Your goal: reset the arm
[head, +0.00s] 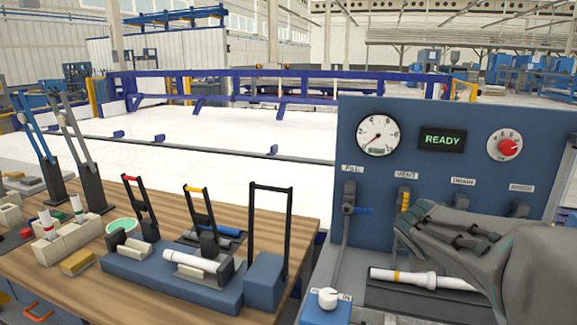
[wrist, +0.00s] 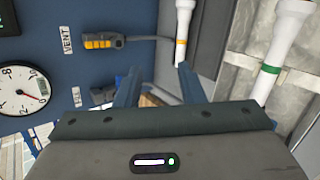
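My grey arm fills the lower right of the head view, in front of the blue panel (head: 365,105). My gripper (wrist: 159,72) shows in the wrist view with its two blue fingers apart and nothing between them. Its fingertips cannot be told clearly in the head view. A white pipe with an orange band (head: 425,280) lies in a grey tray below the panel; it also shows in the wrist view (wrist: 182,35), beyond the right fingertip. A white pipe with a green band (wrist: 269,70) is farther right there; my arm seems to hide it in the head view.
The panel bears a gauge (head: 379,136), a READY display (head: 443,139), a red knob (head: 508,146) and valve handles, some close to my arm. On the left, a wooden table (head: 85,292) holds clamps, a blue fixture (head: 150,279) with a white pipe, and several blocks.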

